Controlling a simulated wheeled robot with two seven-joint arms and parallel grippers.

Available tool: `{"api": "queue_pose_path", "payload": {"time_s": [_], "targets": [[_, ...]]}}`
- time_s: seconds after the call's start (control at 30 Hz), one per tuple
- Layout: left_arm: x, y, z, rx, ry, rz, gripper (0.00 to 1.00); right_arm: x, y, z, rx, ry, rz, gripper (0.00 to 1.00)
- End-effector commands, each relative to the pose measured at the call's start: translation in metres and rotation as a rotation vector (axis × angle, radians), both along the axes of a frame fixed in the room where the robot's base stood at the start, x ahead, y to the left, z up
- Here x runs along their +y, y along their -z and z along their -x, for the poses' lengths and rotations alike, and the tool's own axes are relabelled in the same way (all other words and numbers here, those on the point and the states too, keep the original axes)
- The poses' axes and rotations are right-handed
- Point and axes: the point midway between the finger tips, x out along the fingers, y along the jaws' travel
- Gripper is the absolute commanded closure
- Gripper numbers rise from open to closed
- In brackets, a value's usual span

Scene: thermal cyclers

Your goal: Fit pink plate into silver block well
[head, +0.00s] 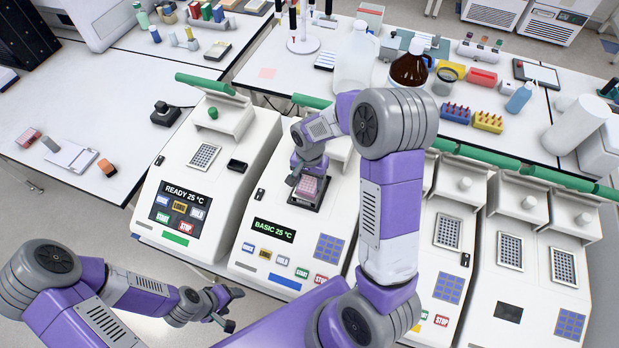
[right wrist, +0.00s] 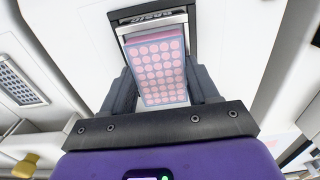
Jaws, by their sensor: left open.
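The pink plate (head: 311,188) is at the block of the second cycler from the left, the one reading BASIC 25 °C. In the right wrist view the plate (right wrist: 160,72), with its rows of round wells, lies between both fingers of my right gripper (right wrist: 162,92), which look closed on its sides. The silver block well (right wrist: 150,22) shows its dark-edged frame around the plate's far end. The plate covers the rest, so I cannot tell whether it is seated. In the head view my right gripper (head: 306,176) is right above the plate. My left gripper (head: 226,306) is open and empty, low at front left.
The cycler's raised lid (head: 340,148) stands behind the block, partly hidden by my right arm. Other cyclers stand on both sides: READY 25 °C (head: 182,202) at left, more at right. Bottles, including a brown one (head: 409,68), stand on the back bench.

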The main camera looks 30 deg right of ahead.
Motion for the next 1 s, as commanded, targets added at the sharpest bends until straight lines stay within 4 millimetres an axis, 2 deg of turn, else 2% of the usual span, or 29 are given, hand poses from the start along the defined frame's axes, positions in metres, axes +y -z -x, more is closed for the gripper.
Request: {"api": "queue_pose_path", "payload": {"time_s": [0.03, 0.13, 0.53, 0.67, 1.0], "targets": [[0.0, 0.0, 0.0, 0.0, 0.0, 0.0, 0.38, 0.0, 0.0, 0.0, 0.0, 0.0, 0.0, 0.32], [0.0, 0.0, 0.0, 0.0, 0.0, 0.0, 0.38, 0.0, 0.0, 0.0, 0.001, 0.0, 0.001, 0.17], [0.0, -0.005, 0.0, 0.0, 0.0, 0.0, 0.38, 0.0, -0.006, 0.0, 0.0, 0.0, 0.0, 0.16], [0.0, -0.004, 0.0, 0.0, 0.0, 0.0, 0.38, 0.0, -0.027, -0.001, -0.006, 0.001, 0.0, 0.16], [0.0, -0.005, 0.0, 0.0, 0.0, 0.0, 0.38, 0.0, -0.099, -0.001, -0.005, 0.0, 0.0, 0.16]]}}
